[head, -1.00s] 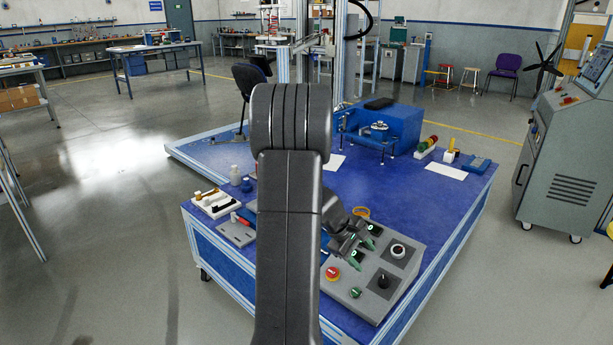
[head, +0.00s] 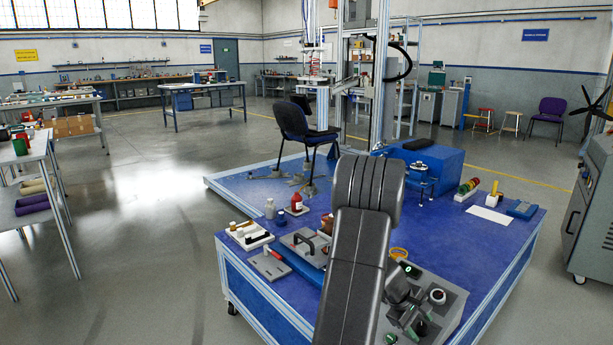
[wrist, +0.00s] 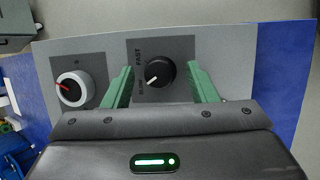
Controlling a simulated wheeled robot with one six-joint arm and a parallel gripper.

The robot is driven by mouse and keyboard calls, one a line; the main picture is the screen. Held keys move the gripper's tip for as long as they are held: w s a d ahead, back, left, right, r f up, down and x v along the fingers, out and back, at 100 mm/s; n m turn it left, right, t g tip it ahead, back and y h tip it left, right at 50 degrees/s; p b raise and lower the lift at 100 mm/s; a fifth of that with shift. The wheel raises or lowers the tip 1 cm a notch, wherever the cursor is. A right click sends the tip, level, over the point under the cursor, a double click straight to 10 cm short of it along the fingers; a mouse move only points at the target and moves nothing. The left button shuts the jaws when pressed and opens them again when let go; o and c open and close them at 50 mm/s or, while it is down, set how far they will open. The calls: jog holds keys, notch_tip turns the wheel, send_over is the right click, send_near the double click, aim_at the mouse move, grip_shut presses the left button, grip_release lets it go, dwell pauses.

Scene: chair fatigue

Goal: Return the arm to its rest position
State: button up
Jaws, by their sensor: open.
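My arm stands in the front middle of the head view, folded over the near edge of the blue table. My gripper (head: 403,331) is low over the grey control panel (head: 452,300). In the wrist view my gripper (wrist: 163,90) has its two green fingers apart, with a black knob (wrist: 160,74) marked FAST showing between them. I cannot tell whether the fingers touch the knob. A white-ringed knob with a red mark (wrist: 72,88) sits to the left on the same panel. Part of the panel is hidden behind my arm in the head view.
A dark chair (head: 305,130) stands on the table's far part. A grey cabinet (head: 592,215) stands right. Open floor lies left.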

jog(key=p+v, duration=0.4)
jog(key=v, duration=1)
jog(key=b+x, duration=0.4)
jog(key=x, duration=1)
jog(key=shift+a, duration=0.1)
jog(key=shift+r+p, duration=0.2)
jog(key=shift+p, duration=0.3)
jog(key=m+p, duration=0.2)
jog(key=m+g+y+p, duration=0.1)
jog(key=m+p, duration=0.1)
jog(key=p, duration=0.1)
jog(key=m+y+p, duration=0.1)
jog(key=m+p, duration=0.1)
jog(key=p, duration=0.1)
jog(key=shift+w+d+r+m+g, duration=0.1)
jog(key=shift+w+d+m+g, duration=0.05)
jog(key=shift+d+m+g, duration=0.2)
jog(key=m+y+p, duration=0.1)
jog(key=m+p, duration=0.3)
jog(key=p, duration=0.1)
jog(key=shift+y, duration=0.3)
jog(key=m+y+p, duration=0.1)
jog(key=m+p, duration=0.2)
jog(key=p, duration=0.1)
jog(key=shift+v, duration=1.6)
